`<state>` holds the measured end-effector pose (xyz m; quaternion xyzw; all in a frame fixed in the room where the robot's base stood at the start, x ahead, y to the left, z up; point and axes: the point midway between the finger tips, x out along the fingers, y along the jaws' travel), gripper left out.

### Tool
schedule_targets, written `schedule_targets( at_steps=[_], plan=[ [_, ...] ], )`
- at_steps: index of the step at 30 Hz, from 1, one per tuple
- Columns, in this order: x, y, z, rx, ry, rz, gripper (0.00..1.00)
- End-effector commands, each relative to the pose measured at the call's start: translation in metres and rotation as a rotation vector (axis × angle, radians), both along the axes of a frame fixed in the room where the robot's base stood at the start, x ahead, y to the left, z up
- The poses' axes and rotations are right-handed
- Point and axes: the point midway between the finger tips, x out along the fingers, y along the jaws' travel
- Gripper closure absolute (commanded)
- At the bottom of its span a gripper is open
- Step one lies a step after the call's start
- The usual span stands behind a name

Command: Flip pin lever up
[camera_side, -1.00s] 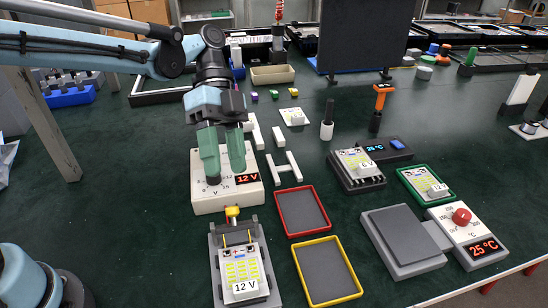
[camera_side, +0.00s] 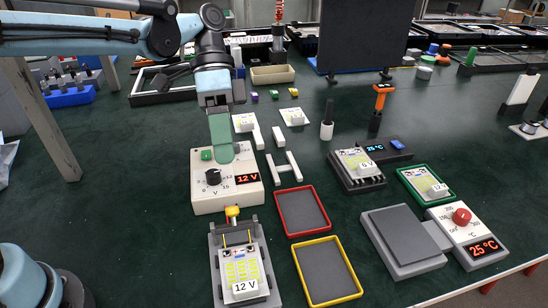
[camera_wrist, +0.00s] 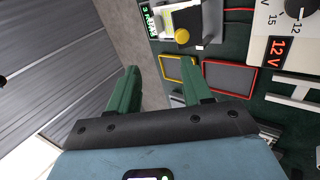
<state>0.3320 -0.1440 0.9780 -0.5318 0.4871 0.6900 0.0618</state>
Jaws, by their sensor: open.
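The yellow-tipped pin lever (camera_side: 232,213) stands at the back end of a grey fixture (camera_side: 216,262), which holds a board labelled 12 V (camera_side: 243,270). The lever's yellow knob also shows at the top of the wrist view (camera_wrist: 182,37). My gripper (camera_side: 221,158) is above and behind the lever, in front of the power supply's face in the side view. Its green fingers overlap there. In the wrist view my gripper (camera_wrist: 159,68) is open, with nothing between the fingers. It touches nothing that I can make out.
The cream power supply (camera_side: 225,198) with a black dial reads 12 V, just behind the fixture. A red-rimmed tray (camera_side: 277,222) and a yellow-rimmed tray (camera_side: 299,265) lie to the right. Green table is clear to the left.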

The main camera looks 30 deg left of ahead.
Motion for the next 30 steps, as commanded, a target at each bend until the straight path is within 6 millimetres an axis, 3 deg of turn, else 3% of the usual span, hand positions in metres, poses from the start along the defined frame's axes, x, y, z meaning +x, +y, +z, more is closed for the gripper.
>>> schedule_targets(
  at_steps=[9, 18, 24, 30],
  plan=[
    [0.003, 0.004, 0.007, 0.376, 0.217, 0.616, 0.51],
    [0.006, 0.009, 0.014, 0.638, 0.378, 1.185, 0.51],
    [0.008, 0.011, 0.017, 0.708, 0.43, 1.385, 0.51],
    [0.006, 0.009, 0.009, 0.719, 0.44, 1.418, 0.51]
  ],
)
